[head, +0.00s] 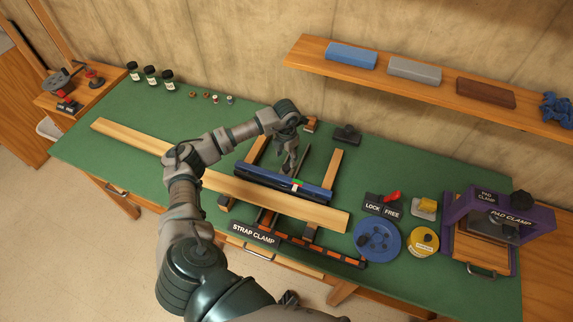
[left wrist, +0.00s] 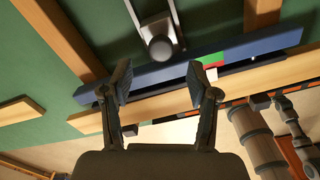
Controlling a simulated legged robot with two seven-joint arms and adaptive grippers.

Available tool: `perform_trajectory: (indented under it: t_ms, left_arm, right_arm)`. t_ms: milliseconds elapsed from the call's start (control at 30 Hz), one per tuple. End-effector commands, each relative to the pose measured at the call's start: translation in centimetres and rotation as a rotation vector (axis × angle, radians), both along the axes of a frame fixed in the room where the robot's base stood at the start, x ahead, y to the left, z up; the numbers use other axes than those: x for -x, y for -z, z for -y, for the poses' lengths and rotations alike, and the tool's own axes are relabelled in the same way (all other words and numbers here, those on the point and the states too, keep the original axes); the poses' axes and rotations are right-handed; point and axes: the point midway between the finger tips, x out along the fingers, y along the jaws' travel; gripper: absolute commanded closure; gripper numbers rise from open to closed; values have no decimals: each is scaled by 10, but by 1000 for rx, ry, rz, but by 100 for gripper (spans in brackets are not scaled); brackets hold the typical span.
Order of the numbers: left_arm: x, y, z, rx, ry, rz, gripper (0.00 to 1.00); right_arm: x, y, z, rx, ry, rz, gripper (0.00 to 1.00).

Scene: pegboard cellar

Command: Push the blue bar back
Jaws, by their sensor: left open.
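The long blue bar (head: 262,178) lies across the strap clamp on the green bench, with a green, red and white mark right of its middle. It also crosses the left wrist view (left wrist: 245,48). My left gripper (head: 288,168) is just above and behind the bar in the head view. In the left wrist view my left gripper (left wrist: 158,82) is open and empty, its two fingertips apart over the bar's near edge. I cannot tell whether they touch it. A grey bracket with a round knob (left wrist: 160,47) stands behind the bar. My right gripper cannot be made out clearly.
A long wooden board (head: 320,212) lies in front of the bar. Wooden rails (head: 333,172) run back from it. The strap clamp label (head: 254,234) is at the front. A lock/free switch (head: 383,203), blue disc (head: 377,240) and purple pad clamp (head: 505,215) stand right.

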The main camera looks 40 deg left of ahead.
Motion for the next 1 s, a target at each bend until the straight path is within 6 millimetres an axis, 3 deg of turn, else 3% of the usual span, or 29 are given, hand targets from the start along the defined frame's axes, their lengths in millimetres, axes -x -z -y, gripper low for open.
perform_trajectory:
  t_ms: [100,300,667,900,1000]
  left_arm:
    - [1,24,0,1,-1,-2,40]
    - [0,48,1,0,-1,-1,40]
    - [0,54,1,0,0,1,40]
    - [0,54,1,1,0,1,98]
    - [0,54,0,1,0,1,100]
  right_arm:
    - [-2,-1,0,0,0,2,100]
    - [-2,-2,0,-1,0,4,100]
    - [-3,-2,-1,-1,0,5,100]
    - [-4,-2,-1,-1,0,6,100]
    - [-4,-2,-2,-2,0,6,100]
